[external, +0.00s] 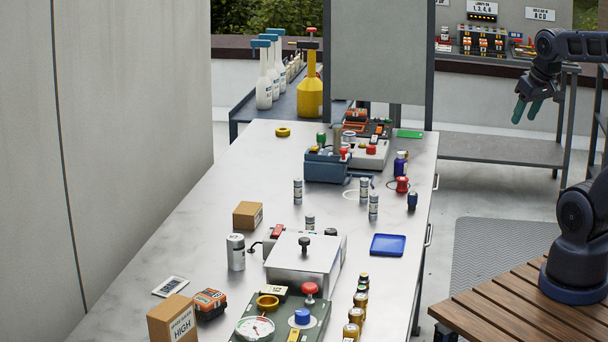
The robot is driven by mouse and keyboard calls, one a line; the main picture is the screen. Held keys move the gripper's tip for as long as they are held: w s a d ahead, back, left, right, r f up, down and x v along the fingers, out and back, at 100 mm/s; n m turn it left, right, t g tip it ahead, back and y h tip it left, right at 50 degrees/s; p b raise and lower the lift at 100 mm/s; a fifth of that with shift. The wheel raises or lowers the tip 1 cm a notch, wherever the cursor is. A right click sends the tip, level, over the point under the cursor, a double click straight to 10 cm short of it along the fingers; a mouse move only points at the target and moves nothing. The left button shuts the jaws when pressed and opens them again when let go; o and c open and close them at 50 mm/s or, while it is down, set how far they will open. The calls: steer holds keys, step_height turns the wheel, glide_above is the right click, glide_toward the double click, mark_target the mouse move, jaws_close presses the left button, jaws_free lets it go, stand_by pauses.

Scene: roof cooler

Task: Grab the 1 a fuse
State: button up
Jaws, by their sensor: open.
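Several small cylinders that may be fuses stand on the metal table, and their ratings are too small to read, so I cannot tell which is the 1 A fuse. Grey labelled ones stand mid-table: one at the left (297,192), two at the right (364,190) (374,207), and one behind the lidded box (309,223). A row of brass-coloured cylinders (360,300) with dark tops stands near the table's front right. My gripper (526,112), with green fingers, is open and empty, raised at the upper right, away from the table.
A lidded metal box (303,258), a gauge panel (275,322), a blue tray (388,245) and cardboard boxes (248,215) (172,322) occupy the table. A blue device (325,166) stands farther back. The table's left middle is mostly clear. A grey shelf (500,149) is below my gripper.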

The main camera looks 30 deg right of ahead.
steer(key=shift+w, duration=0.1)
steer(key=n+g, duration=0.5)
steer(key=n, duration=1)
glide_above(365, 179)
steer(key=f, duration=2)
steer(key=shift+d+f, duration=0.15)
steer(key=shift+d, duration=0.1)
steer(key=shift+w+a+f, duration=0.15)
steer(key=shift+w+f, duration=0.05)
steer(key=shift+f, duration=0.25)
steer(key=shift+s+a+f, duration=0.1)
steer(key=shift+s+f, duration=0.05)
steer(key=shift+f, duration=5.05)
jaws_close()
steer(key=shift+r, duration=0.1)
